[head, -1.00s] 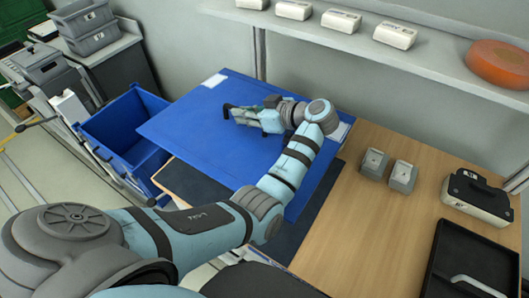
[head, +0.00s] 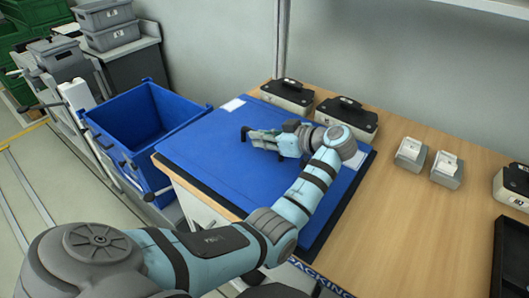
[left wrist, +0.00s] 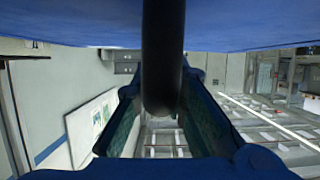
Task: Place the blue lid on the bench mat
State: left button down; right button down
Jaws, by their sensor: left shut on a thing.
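The blue lid (head: 212,170) is a large flat panel with white labels at its corners. It lies level over the dark bench mat (head: 339,207) and covers most of it; a dark strip of mat shows along the right edge. I cannot tell whether the lid touches the mat. My left gripper (head: 258,138) is above the lid's middle, shut on its black handle. In the left wrist view the handle (left wrist: 162,60) runs between the fingers, and the lid's blue face (left wrist: 70,25) fills the top. My right gripper is not in view.
An open blue crate (head: 150,125) stands left of the bench. Two black-topped boxes (head: 288,95) (head: 347,117) are close behind the lid. Two small grey boxes (head: 410,153) (head: 447,169) and a black tray (head: 512,255) are to the right. Bare wood (head: 420,215) lies between.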

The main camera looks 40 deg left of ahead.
pick_arm(q)
jog(key=shift+s+f, duration=0.35)
jog(key=shift+f, duration=0.2)
jog(key=shift+w, duration=0.1)
jog(key=c, duration=1.6)
grip_release()
jog(key=shift+w, duration=0.1)
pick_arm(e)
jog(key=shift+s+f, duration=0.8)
